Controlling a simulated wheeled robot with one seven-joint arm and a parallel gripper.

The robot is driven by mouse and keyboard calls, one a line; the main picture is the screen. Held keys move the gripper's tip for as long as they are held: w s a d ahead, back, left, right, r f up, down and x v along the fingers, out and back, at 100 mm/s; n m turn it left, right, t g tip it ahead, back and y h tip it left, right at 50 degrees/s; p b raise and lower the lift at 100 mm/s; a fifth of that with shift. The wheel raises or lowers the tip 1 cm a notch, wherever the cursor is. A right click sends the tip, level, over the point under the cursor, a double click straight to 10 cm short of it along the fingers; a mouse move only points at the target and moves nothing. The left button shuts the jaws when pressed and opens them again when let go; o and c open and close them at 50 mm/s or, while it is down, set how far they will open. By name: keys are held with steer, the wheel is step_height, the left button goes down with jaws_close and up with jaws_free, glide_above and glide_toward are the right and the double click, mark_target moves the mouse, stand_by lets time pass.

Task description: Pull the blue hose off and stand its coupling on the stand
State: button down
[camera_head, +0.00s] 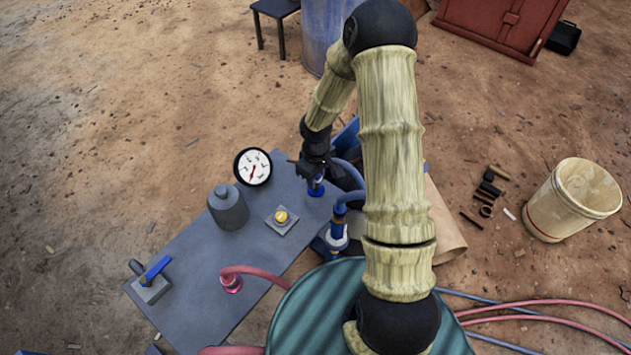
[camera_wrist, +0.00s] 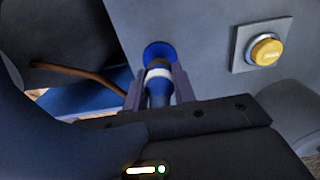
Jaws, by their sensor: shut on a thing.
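My gripper (camera_head: 316,184) is over the far right part of the grey panel. In the wrist view my gripper (camera_wrist: 157,92) is shut on the blue coupling (camera_wrist: 158,73), which has a white band. The coupling's end is at a round blue port (camera_wrist: 160,50) on the panel; whether it is seated or slightly apart I cannot tell. The blue hose (camera_head: 352,198) curves at the right of my gripper, partly hidden by my arm. A blue and white fitting (camera_head: 337,232) stands at the panel's right edge. I cannot make out for certain which thing is the stand.
The grey panel (camera_head: 195,262) carries a gauge (camera_head: 253,167), a grey cylinder (camera_head: 228,208), a yellow button (camera_head: 281,216), a blue-handled valve (camera_head: 152,276) and a red hose (camera_head: 250,270). A green ribbed drum (camera_head: 315,310) is in front. A bucket (camera_head: 572,200) stands right on open dirt.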

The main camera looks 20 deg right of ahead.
steer(key=shift+r+p, duration=1.65)
steer(key=shift+r, duration=0.25)
steer(key=shift+w+d+r+m, duration=0.1)
steer(key=shift+w+r+m, duration=0.2)
steer(key=shift+r+m, duration=0.35)
steer(key=r+m, duration=0.1)
steer(key=m, duration=0.1)
steer(key=w+r+m, duration=0.1)
steer(key=m, duration=0.1)
steer(key=r+m, duration=0.1)
steer(key=m, duration=0.1)
steer(key=shift+w, duration=0.35)
